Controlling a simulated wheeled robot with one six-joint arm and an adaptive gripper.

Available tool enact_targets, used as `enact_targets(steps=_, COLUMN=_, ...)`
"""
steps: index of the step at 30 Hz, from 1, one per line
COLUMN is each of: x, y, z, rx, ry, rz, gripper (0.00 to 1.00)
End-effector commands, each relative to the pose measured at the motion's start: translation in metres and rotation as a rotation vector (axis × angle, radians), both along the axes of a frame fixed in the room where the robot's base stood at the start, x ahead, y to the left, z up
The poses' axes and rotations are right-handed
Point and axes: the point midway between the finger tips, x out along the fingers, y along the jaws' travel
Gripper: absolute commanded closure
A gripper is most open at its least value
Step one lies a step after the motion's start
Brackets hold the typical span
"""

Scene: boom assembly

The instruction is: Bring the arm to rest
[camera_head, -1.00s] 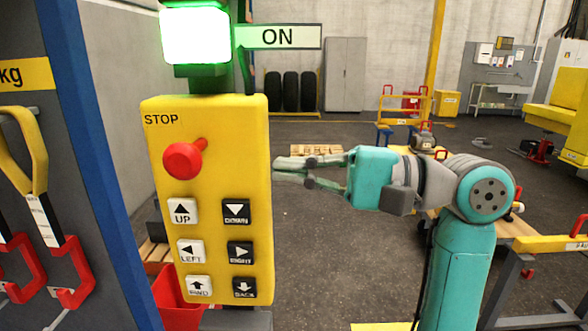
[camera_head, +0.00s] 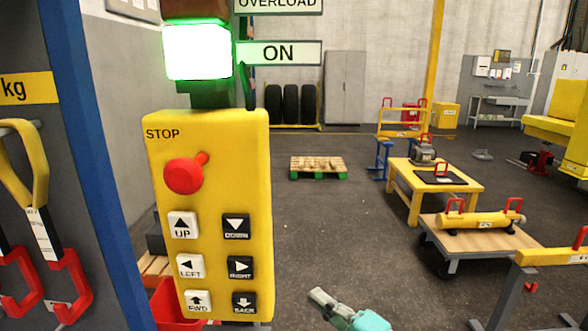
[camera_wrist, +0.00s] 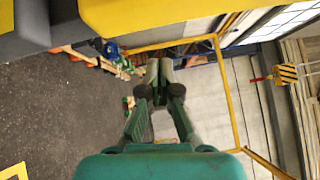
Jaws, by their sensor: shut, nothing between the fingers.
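My gripper (camera_head: 322,298) shows low in the head view, right of the yellow control box (camera_head: 218,140). Only its grey fingers and part of its teal body are in sight; the rest of the arm is below the picture. In the wrist view my gripper (camera_wrist: 159,68) has its fingertips together with nothing between them. It touches nothing that I can see.
The control box has a red stop button (camera_head: 184,175) and a lit green ON lamp (camera_head: 197,52). A yellow table (camera_head: 400,180), a cart with a yellow cylinder (camera_head: 480,219) and a pallet (camera_head: 318,166) stand beyond. Open floor lies between.

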Motion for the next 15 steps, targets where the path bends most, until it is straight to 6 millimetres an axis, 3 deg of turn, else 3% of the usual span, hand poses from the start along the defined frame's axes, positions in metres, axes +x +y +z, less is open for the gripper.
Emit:
enact_targets(steps=1, x=-0.006, y=-0.005, z=-0.021, rx=-0.021, ry=0.007, rz=-0.041, gripper=1.00)
enact_targets(steps=6, x=-0.026, y=-0.025, z=-0.079, rx=-0.118, ry=-0.002, rz=-0.182, gripper=1.00)
enact_targets(steps=15, x=-0.086, y=-0.061, z=-0.165, rx=-0.362, ry=-0.019, rz=-0.386, gripper=1.00)
